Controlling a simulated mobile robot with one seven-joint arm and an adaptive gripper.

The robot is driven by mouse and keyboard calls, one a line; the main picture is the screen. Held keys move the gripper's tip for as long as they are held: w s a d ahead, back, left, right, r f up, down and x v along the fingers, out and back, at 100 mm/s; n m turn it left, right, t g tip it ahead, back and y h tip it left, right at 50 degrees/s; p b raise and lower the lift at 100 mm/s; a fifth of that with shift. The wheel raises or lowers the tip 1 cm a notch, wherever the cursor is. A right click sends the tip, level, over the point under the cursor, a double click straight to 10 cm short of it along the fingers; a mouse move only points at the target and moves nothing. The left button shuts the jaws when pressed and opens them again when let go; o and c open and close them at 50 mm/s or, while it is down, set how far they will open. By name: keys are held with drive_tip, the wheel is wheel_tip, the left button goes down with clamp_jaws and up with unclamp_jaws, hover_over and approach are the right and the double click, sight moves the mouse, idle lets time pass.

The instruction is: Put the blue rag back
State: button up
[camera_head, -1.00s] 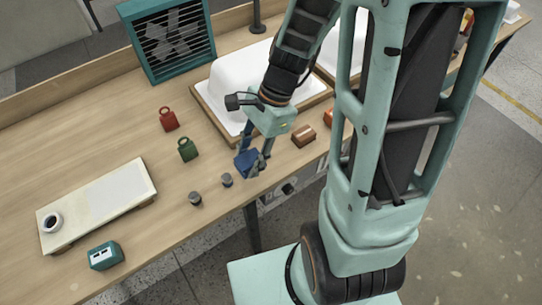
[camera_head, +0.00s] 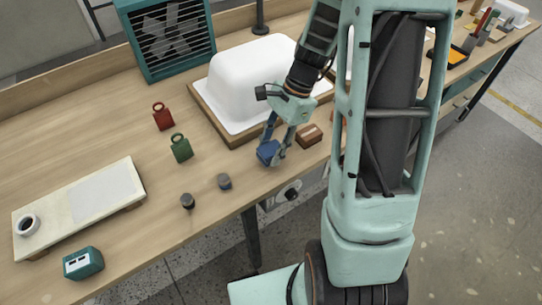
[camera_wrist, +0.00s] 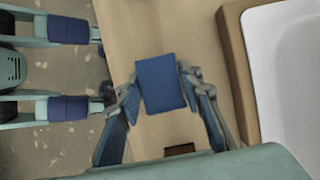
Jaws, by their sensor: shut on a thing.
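The blue rag (camera_head: 268,152) is a small folded dark-blue block. My gripper (camera_head: 276,149) is shut on it at the front edge of the workbench, in front of the white tub shell. In the wrist view the rag (camera_wrist: 161,83) sits between the two fingertips (camera_wrist: 158,88), its flat face toward the camera. The bench top shows beneath it; I cannot tell how far above the wood it is.
A white tub shell (camera_head: 245,80) stands on a wooden base behind my gripper. A brown block (camera_head: 309,135) lies just right of it. Red (camera_head: 163,118) and green (camera_head: 181,149) weights and two dark knobs (camera_head: 224,181) stand to the left. A pale board (camera_head: 85,203) lies further left.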

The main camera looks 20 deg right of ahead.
drive_tip(key=shift+f, duration=0.75)
drive_tip(key=shift+f+b, duration=0.1)
drive_tip(key=shift+b, duration=0.25)
drive_tip(key=o, duration=1.2)
drive_tip(key=p+v, duration=0.2)
drive_tip(key=v, duration=1)
